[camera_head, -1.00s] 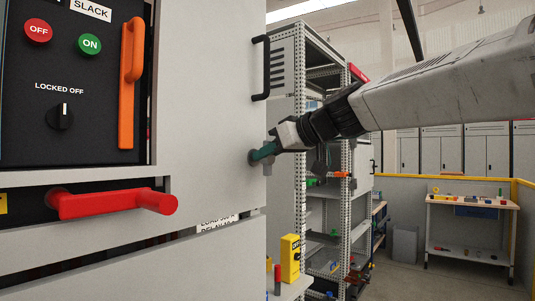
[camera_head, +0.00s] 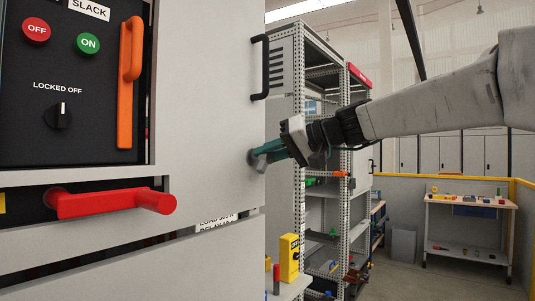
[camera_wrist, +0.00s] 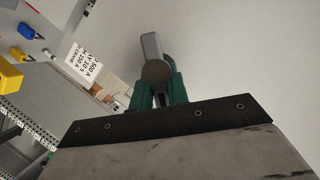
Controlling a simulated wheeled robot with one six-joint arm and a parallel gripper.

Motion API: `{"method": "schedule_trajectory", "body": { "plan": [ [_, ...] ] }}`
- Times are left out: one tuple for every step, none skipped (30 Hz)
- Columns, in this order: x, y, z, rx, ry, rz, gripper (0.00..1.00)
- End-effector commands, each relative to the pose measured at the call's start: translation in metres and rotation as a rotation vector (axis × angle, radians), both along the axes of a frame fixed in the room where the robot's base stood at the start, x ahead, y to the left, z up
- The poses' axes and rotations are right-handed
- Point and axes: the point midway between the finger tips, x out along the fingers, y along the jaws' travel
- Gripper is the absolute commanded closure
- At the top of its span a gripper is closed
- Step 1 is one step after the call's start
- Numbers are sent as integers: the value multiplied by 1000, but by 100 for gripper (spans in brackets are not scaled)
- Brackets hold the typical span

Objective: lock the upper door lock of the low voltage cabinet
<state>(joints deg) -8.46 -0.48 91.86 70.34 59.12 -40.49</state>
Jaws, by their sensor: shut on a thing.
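The grey door lock (camera_head: 257,163) is on the light grey cabinet door (camera_head: 208,110), near its right edge and below the black door handle. My gripper (camera_head: 268,150) has teal fingers and reaches in from the right. It is shut on the lock's small lever. In the wrist view, the grey lever (camera_wrist: 151,47) and its round hub (camera_wrist: 156,72) show at the teal fingertips (camera_wrist: 156,92), against the plain door surface. The fingers hide part of the lock.
The black door handle (camera_head: 260,67) is above the lock. A red handle (camera_head: 115,202) and an orange handle (camera_head: 130,82) stick out at the left. A metal shelf rack (camera_head: 350,190) stands behind my gripper. A yellow box (camera_head: 290,258) is below.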

Motion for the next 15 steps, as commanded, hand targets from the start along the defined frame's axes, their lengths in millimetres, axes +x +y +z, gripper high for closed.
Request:
{"method": "schedule_trajectory", "body": {
  "plan": [
    [1,-1,-1,28,35,-2,100],
    [1,-1,-1,44,57,-1,100],
    [2,-1,-2,68,88,-2,100],
    [2,-1,-2,85,110,-2,100],
    [2,-1,-2,103,133,-1,100],
    [2,-2,-2,127,162,-1,100],
    [2,-2,-3,144,185,-2,100],
    [3,-2,-3,161,207,-2,100],
    [3,-2,-3,184,237,-1,100],
    [3,-2,-4,203,261,-2,100],
    [3,-2,-4,219,282,-2,100],
    [3,-2,-5,243,313,-2,100],
    [3,-3,-5,260,336,-1,100],
    [3,-2,-5,278,358,-1,100],
    [4,-3,-5,300,387,-1,100]
  ]
}}
